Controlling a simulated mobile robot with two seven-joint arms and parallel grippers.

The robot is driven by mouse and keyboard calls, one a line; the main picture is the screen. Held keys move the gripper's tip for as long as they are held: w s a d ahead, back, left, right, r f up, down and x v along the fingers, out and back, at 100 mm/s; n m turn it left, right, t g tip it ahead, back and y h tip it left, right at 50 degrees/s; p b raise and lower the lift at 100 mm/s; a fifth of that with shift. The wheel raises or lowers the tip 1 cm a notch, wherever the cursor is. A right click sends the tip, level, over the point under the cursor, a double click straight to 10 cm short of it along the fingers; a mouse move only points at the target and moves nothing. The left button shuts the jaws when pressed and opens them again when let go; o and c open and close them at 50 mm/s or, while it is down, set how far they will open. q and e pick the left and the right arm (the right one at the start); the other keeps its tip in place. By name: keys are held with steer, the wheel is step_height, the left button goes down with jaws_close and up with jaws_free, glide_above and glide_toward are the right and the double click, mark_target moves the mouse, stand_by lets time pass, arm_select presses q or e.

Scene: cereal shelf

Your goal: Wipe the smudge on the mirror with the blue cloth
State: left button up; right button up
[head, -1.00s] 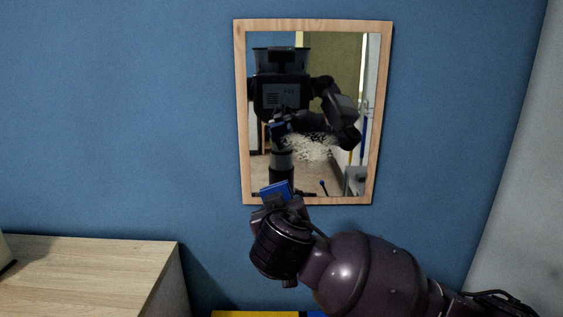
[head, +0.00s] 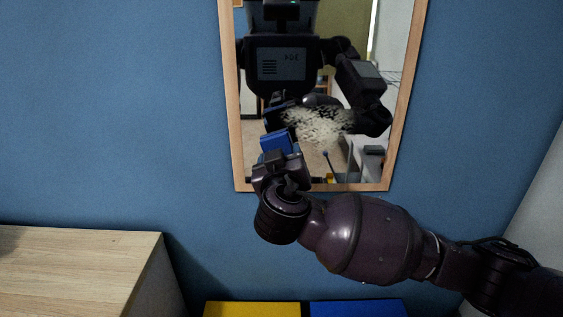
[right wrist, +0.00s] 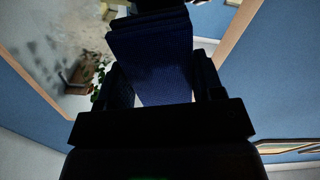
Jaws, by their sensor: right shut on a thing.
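The mirror hangs on the blue wall in a light wooden frame (head: 235,165). A pale speckled smudge (head: 318,125) covers part of the glass right of its middle; it shows as grey patches in the right wrist view (right wrist: 42,58). My right gripper (head: 280,160) is shut on the blue cloth (head: 275,142), which also fills the middle of the right wrist view (right wrist: 155,65). In the head view the cloth overlaps the lower left glass, below and left of the smudge. I cannot tell whether it touches the glass. My left gripper is not in view.
A wooden-topped cabinet (head: 75,265) stands at the lower left. A yellow item (head: 252,309) and a blue item (head: 357,308) lie low below my right arm. A pale wall (head: 530,200) closes the right side. The wall left of the mirror is clear.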

steer(key=shift+w, duration=0.55)
arm_select(q)
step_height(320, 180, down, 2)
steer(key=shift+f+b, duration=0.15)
steer(key=shift+b, duration=0.65)
arm_select(e)
steer(key=w, duration=0.3)
steer(key=shift+w, duration=0.25)
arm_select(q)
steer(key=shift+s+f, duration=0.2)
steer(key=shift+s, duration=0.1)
arm_select(e)
steer(key=shift+w, duration=0.35)
arm_select(q)
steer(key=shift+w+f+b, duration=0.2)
steer(key=shift+b, duration=0.1)
arm_select(e)
steer(key=shift+w, duration=0.6)
